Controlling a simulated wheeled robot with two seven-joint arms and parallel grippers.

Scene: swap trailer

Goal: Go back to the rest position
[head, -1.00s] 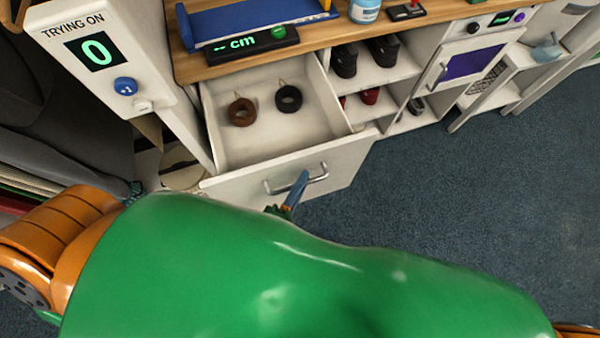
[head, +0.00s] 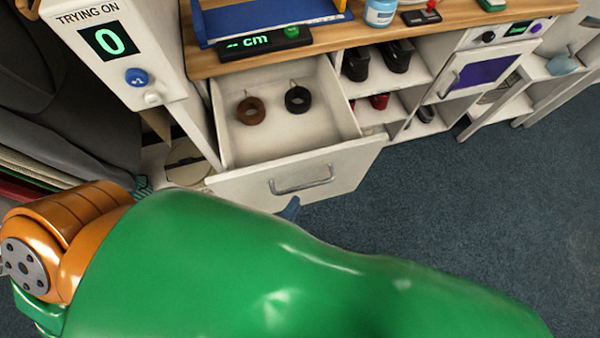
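A blue fingertip of my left gripper (head: 290,209) shows just past the edge of my green body, which hides the rest of that gripper. It is in front of the open drawer (head: 232,186), a little below the drawer's metal handle (head: 302,182), and looks apart from it. Whether its fingers are open or shut does not show. My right gripper is not in view.
The wooden counter (head: 330,37) above the drawer carries a blue tray (head: 270,20) and a cm display (head: 262,43). Shelves with dark shoes (head: 398,57) stand to the right. A counter panel showing 0 (head: 109,40) is at the left. Carpet (head: 470,200) is clear at right.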

